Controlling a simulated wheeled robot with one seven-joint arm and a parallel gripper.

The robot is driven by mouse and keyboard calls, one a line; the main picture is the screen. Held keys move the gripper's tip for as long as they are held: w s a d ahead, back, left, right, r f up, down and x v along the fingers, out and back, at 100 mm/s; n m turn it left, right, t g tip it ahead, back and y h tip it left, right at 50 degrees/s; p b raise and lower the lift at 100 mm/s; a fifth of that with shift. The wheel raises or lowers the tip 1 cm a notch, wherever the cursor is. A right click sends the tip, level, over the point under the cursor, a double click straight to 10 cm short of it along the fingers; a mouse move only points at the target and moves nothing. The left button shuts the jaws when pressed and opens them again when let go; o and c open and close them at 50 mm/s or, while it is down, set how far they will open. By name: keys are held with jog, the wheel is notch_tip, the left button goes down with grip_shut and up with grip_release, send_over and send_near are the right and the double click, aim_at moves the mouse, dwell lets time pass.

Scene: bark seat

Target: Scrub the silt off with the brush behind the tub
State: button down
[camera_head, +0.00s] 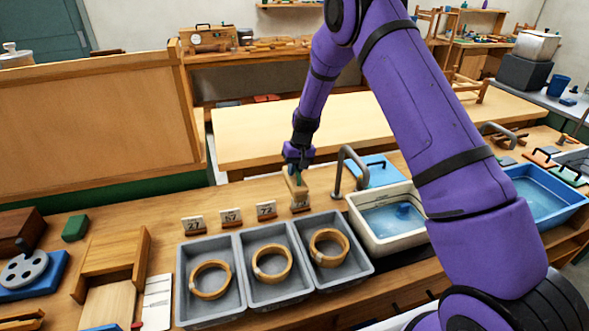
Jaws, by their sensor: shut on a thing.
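My gripper (297,170) is above the back of the workbench, behind the rightmost grey tray. It is shut on a small pale wooden piece (296,186); a bit of green shows at the jaws. The piece looks like it could be a brush, but bristles cannot be made out. A cream tub (357,216) of water stands right of the trays, with a submerged blue thing inside. A blue tub (578,204) of water stands farther right, partly behind my arm. Silt cannot be made out on anything.
Three grey trays (237,282) each hold a wooden ring (272,263). Number cards (231,216) stand behind them, one just below the held piece. A grey tap (338,178) rises close right of my gripper. A blue board (382,172) lies behind the cream tub.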

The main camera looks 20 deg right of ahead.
jog(key=s+d+f, duration=0.2)
jog(key=s+d, duration=0.5)
jog(key=s, duration=0.4)
jog(key=shift+s, duration=0.25)
